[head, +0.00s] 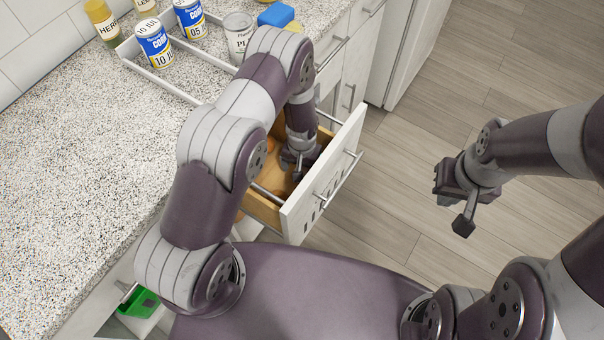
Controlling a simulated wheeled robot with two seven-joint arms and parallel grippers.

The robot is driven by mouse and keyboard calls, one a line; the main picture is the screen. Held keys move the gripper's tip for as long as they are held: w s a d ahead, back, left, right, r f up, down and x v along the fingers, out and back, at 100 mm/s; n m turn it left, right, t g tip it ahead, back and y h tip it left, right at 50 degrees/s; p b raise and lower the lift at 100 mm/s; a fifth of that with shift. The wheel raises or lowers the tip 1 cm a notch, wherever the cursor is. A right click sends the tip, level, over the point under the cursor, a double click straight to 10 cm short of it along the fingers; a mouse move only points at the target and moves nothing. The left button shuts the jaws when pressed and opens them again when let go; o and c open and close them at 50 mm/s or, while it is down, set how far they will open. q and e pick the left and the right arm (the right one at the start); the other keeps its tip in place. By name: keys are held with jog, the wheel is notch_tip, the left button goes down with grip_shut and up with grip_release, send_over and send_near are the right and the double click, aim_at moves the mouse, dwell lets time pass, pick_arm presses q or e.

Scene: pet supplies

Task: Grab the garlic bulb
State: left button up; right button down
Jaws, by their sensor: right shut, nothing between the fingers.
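I cannot make out a garlic bulb in the head view. An open wooden drawer (263,209) with a white front is pulled out below the counter. My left gripper (297,172) reaches down into this drawer. Its fingers are mostly hidden by its own wrist and the drawer front, so I cannot tell whether it holds anything. Something orange-brown shows partly beside it inside the drawer. My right gripper (464,222) is shut and empty, above the floor to the right of the drawer.
The speckled counter (75,185) is mostly clear. A green object (139,303) lies below the counter at lower left. The wooden floor (400,235) is clear.

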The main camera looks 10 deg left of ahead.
pick_arm(q)
notch_tip(320, 180, down, 2)
jog(key=shift+w+f, duration=0.15)
jog(key=shift+f, duration=0.1)
jog(key=c, duration=1.1)
jog(key=shift+r, duration=0.1)
